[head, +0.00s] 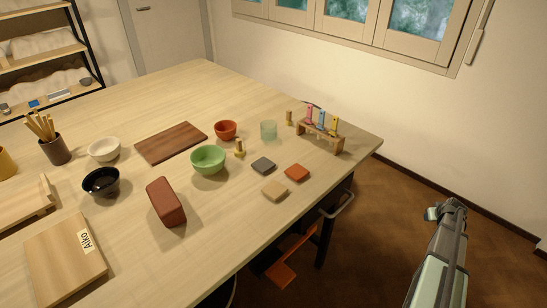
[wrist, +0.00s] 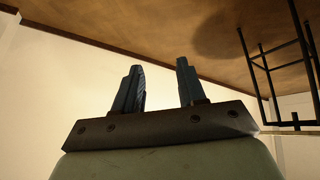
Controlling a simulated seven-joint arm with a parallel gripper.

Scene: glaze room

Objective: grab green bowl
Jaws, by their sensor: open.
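The green bowl (head: 208,159) stands upright on the wooden table (head: 120,215) near the middle of the head view, and it looks empty. In the head view my arm is at the lower right, off the table's right side, well apart from the bowl. In the wrist view my gripper (wrist: 160,85) shows two dark fingers spread apart with nothing between them. The bowl does not show in the wrist view.
Close around the bowl are an orange-red bowl (head: 225,130), a small brass-coloured piece (head: 239,148), a dark grey tile (head: 263,166) and a brown board (head: 170,143). A red-brown block (head: 165,202) lies to the front left. A tool rack (head: 320,134) stands near the right edge.

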